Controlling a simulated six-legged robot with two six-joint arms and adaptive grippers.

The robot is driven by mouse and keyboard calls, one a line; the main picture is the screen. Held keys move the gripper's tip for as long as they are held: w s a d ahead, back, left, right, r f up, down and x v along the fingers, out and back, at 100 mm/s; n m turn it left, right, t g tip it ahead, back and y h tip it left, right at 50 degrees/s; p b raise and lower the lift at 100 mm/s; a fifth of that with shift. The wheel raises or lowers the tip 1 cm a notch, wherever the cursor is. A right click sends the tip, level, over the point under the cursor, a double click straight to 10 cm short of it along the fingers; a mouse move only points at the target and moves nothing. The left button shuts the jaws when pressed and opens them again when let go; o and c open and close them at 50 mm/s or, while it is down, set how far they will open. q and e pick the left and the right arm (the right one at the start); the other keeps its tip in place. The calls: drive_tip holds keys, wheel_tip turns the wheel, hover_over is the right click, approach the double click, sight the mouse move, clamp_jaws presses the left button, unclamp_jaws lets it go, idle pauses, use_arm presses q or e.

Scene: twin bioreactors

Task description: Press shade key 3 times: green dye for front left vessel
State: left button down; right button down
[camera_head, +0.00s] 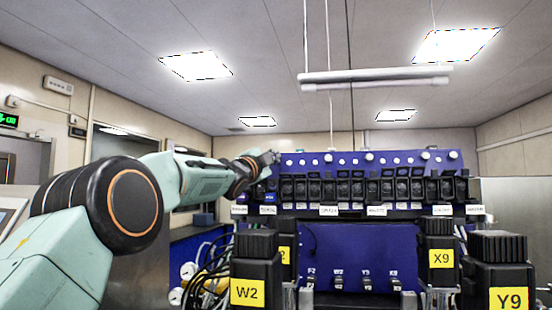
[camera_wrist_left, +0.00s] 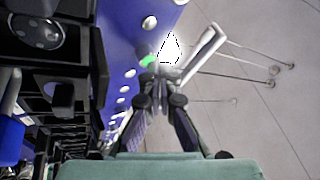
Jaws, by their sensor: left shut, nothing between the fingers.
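A blue panel (camera_head: 360,160) stands ahead with a row of round white keys or lamps along its top and black units below. My left gripper (camera_head: 272,157) reaches the panel's upper left end. In the left wrist view my left gripper (camera_wrist_left: 160,76) is shut and empty, its tips close to a green round key or lamp (camera_wrist_left: 147,60) on the panel. I cannot tell whether they touch it. Which key is the shade key is not readable. A black-topped vessel labelled W2 (camera_head: 255,270) stands at the front left. My right gripper is not in view.
Vessels labelled X9 (camera_head: 438,255) and Y9 (camera_head: 497,270) stand at the right. Another yellow-labelled vessel is partly hidden behind W2. Dark hoses and gauges (camera_head: 188,270) lie left of W2. A white tube lamp (camera_head: 375,76) hangs above the panel.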

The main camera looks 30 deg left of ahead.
use_arm(q)
drive_tip(key=shift+w+a+p, duration=0.1)
drive_tip(key=shift+w+p, duration=0.4)
drive_tip(key=shift+p, duration=0.2)
drive_tip(key=shift+f, duration=0.1)
drive_tip(key=s+b, duration=0.3)
drive_tip(key=b, duration=0.1)
drive_tip(key=shift+s+d+r, duration=0.15)
drive_tip(key=shift+d+r, duration=0.15)
drive_tip(key=shift+d, duration=0.1)
drive_tip(key=shift+s+d, duration=0.1)
drive_tip(key=shift+s, duration=0.05)
drive_tip(key=shift+s+r, duration=0.1)
drive_tip(key=shift+r, duration=0.1)
